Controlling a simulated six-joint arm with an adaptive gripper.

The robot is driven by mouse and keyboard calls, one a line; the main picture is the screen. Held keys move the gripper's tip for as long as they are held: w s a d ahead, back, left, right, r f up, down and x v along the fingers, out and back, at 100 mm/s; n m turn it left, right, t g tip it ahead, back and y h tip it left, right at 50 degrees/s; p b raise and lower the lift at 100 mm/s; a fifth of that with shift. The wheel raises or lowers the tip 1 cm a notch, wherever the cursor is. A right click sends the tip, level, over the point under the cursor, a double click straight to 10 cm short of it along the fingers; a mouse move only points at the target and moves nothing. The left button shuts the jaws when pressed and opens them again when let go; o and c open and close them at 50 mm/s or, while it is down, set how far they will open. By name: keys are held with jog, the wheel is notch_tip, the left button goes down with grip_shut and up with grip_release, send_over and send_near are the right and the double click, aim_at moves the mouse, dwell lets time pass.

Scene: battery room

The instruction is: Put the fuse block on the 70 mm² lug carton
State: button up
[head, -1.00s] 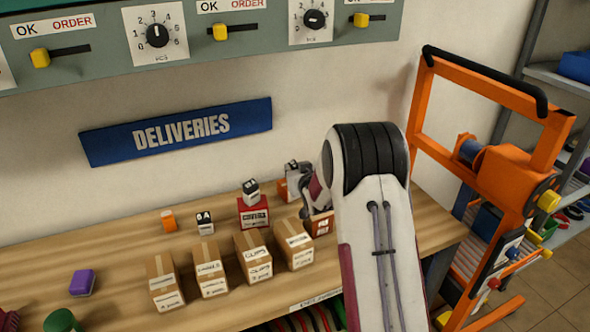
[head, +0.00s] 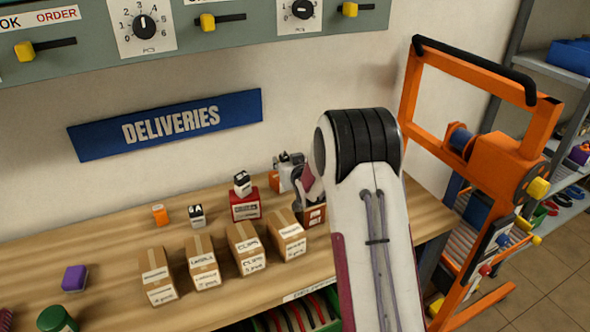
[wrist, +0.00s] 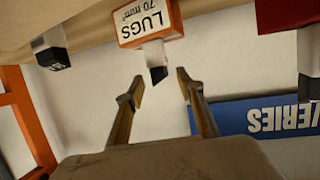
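The 70 mm² lug carton (wrist: 151,22) is orange with a white label. It shows upside down at the top of the wrist view and partly behind my arm in the head view (head: 280,178). A small white block with a black top (wrist: 157,62), which looks like the fuse block, stands on the carton. My gripper (wrist: 160,84) is open. The block is in line with the gap between its fingertips, with clear space to each finger. In the head view my arm hides most of the gripper.
A similar block (head: 242,181) sits on a red carton (head: 245,205), and another (head: 196,214) stands on the bench. Several brown cartons (head: 202,265) line the front. An orange trolley (head: 520,165) stands right of the bench. The DELIVERIES sign (wrist: 280,117) is on the wall.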

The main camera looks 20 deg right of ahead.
jog(key=v, duration=1.1)
jog(key=shift+a, duration=0.1)
dwell(0.7)
jog(key=s+a+r+g, duration=0.2)
jog(key=s+a+r, duration=0.25)
jog(key=s, duration=0.35)
jog(key=s+a+r+g, duration=0.2)
jog(key=s+a+r, duration=0.25)
jog(key=s, duration=0.35)
jog(key=s+a+n+g+y, duration=0.1)
jog(key=s+a+g, duration=0.1)
jog(key=s, duration=1)
jog(key=s+a+g+y, duration=0.1)
jog(key=s+a, duration=0.4)
jog(key=s, duration=0.8)
jog(key=shift+s+a+r+n+g, duration=0.15)
jog(key=shift+s+a+n+g, duration=0.2)
jog(key=shift+g, duration=0.25)
